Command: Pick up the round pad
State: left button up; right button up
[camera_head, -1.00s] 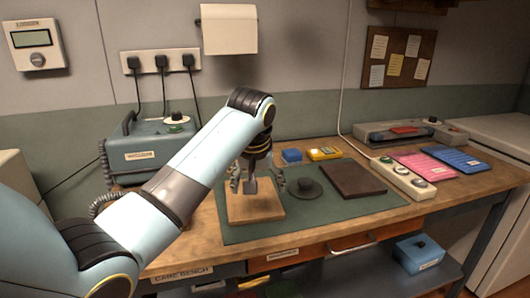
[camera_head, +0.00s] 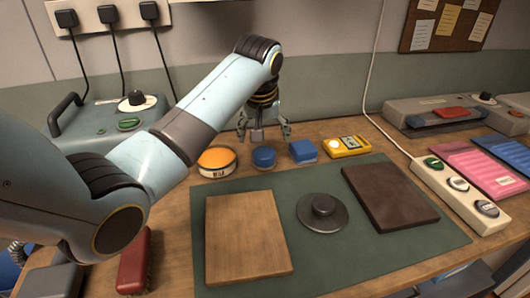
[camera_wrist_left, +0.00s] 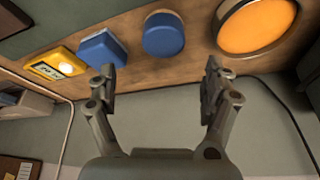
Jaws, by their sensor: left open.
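The round pad (camera_head: 264,157) is a short blue cylinder standing at the back of the bench, between an orange-topped round tin (camera_head: 217,161) and a blue square block (camera_head: 303,151). My left gripper (camera_head: 264,132) appears just above and behind it in the head view, fingers spread and empty. In the left wrist view the round pad (camera_wrist_left: 163,34) lies beyond the gap of my open left gripper (camera_wrist_left: 158,82), apart from both fingers. My right gripper is not in view.
A yellow device (camera_head: 346,146) stands right of the block. The green mat (camera_head: 340,255) holds a wooden board (camera_head: 246,237), a dark knobbed disc (camera_head: 323,211) and a dark slab (camera_head: 389,197). A power strip (camera_head: 458,194) lies at the right; a red object (camera_head: 135,262) is at front left.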

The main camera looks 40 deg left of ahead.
aim_at(264, 152)
pick_arm(q)
jog(key=shift+x, duration=1.2)
jog(key=x, duration=0.3)
jog(key=b+x, duration=0.1)
jog(key=x, duration=0.1)
jog(key=shift+s+a+f, duration=0.1)
jog(key=shift+s+f, duration=0.15)
jog(key=shift+w+f, duration=0.15)
jog(key=shift+f, duration=0.2)
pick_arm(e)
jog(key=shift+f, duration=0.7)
pick_arm(q)
jog(key=shift+r, duration=0.1)
jog(key=shift+c, duration=0.2)
jog(key=shift+c, duration=1.1)
jog(key=c, duration=1)
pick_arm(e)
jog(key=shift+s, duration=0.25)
pick_arm(q)
jog(key=shift+r, duration=0.1)
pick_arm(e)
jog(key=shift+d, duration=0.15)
